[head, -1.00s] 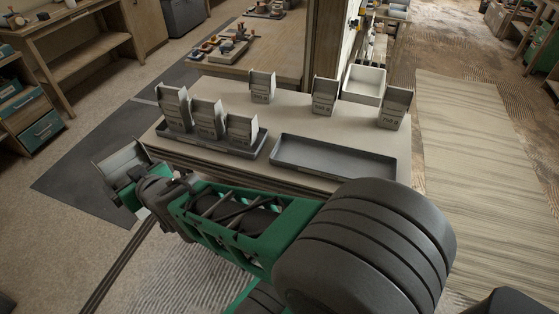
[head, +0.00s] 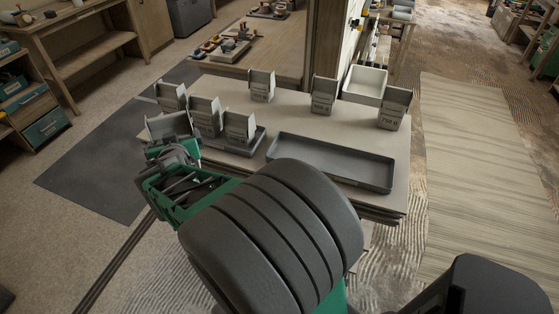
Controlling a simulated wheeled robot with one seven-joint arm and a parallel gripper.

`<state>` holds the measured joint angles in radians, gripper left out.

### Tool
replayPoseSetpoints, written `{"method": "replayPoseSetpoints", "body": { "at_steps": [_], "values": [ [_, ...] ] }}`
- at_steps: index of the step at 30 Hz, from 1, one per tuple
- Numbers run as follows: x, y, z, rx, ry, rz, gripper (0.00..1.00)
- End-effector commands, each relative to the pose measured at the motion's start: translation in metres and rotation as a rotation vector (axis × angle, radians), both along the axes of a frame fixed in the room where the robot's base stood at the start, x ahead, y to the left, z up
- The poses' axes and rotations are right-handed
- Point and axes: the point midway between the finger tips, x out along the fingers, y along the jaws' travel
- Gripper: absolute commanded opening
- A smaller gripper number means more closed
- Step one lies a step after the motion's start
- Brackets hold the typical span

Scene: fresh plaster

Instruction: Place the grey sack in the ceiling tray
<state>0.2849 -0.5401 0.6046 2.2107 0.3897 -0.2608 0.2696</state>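Several grey sacks with dark printing and pale tops stand upright on the table; the print is too small to read surely. Three of them, a left one (head: 171,97), a middle one (head: 205,116) and a right one (head: 240,125), stand in or at the left dark tray (head: 250,148), partly hidden by my arm. The right dark tray (head: 330,160) is empty. I cannot tell which tray is the ceiling tray. My gripper (head: 170,138) is at the table's left end by the left tray. A pale grey panel (head: 168,124) shows at it; whether this is a held sack is unclear.
More sacks stand behind the trays: one at the back (head: 262,86), one in the middle (head: 323,96) and one at the right (head: 393,109). A white bin (head: 364,84) stands at the table's back right. Bare tabletop lies between the sacks and the right tray.

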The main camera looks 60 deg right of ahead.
Motion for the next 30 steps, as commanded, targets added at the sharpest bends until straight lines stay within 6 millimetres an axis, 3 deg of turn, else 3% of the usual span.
{"method": "replayPoseSetpoints", "body": {
  "at_steps": [1, 3, 9, 16, 23, 30],
  "values": [
    [-0.012, -0.027, 0.003, -0.004, -0.007, -0.083, 0.22],
    [-0.034, -0.061, 0.005, -0.004, -0.007, -0.195, 0.22],
    [-0.096, -0.133, 0.012, -0.004, -0.007, -0.472, 0.22],
    [-0.149, -0.175, 0.020, -0.004, -0.006, -0.675, 0.22],
    [-0.168, -0.197, 0.017, -0.004, -0.004, -0.730, 0.22],
    [-0.181, -0.253, -0.007, -0.003, -0.003, -0.729, 0.22]
  ]
}}
